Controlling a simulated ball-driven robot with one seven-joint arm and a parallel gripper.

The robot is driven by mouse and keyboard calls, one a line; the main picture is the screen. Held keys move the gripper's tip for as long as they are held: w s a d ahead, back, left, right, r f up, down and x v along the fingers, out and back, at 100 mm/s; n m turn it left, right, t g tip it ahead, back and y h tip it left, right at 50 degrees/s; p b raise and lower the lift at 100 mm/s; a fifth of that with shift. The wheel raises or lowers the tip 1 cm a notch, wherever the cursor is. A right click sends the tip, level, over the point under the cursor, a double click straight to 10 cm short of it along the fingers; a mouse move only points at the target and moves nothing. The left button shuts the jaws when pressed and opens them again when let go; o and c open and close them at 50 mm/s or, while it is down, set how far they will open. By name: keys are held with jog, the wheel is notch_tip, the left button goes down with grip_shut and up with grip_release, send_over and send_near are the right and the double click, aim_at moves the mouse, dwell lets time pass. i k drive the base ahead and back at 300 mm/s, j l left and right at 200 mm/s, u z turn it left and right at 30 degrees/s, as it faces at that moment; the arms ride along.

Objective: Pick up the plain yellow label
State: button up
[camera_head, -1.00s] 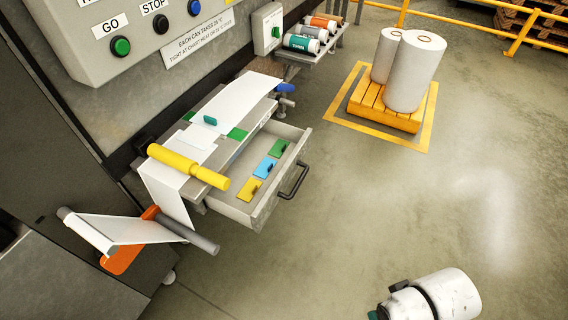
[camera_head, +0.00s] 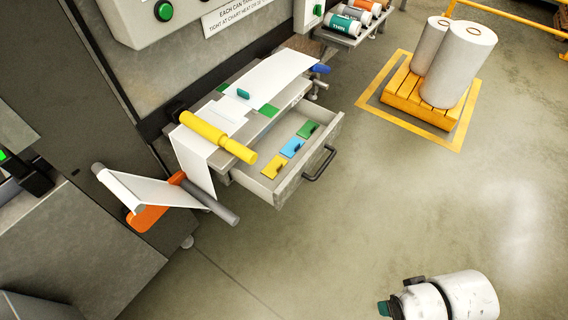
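A small flat yellow label (camera_head: 274,167) lies inside the open drawer (camera_head: 262,190), at the end nearest me. A blue one (camera_head: 292,148) and a green one (camera_head: 308,129) lie in a row beyond it. Any markings on the yellow label are too small to make out. My white arm (camera_head: 468,296) shows at the bottom right, over the floor and well apart from the drawer. No gripper fingers can be made out, so whether it is open or holds anything is hidden.
A yellow roller (camera_head: 218,137) lies across the white sheet (camera_head: 250,95) above the drawer. The drawer's black handle (camera_head: 320,163) sticks out to the right. A lower roller (camera_head: 210,203) juts out at left. White rolls stand on a yellow pallet (camera_head: 402,97). The floor between is clear.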

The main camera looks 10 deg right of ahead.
aim_at(271, 169)
jog(key=i+l, duration=0.25)
jog(key=i, duration=0.25)
jog(key=i+l+z, duration=0.1)
jog(key=i+l, duration=0.15)
jog(key=i, duration=0.25)
jog(key=i+l, duration=0.25)
jog(key=i, duration=0.25)
jog(key=z, duration=0.05)
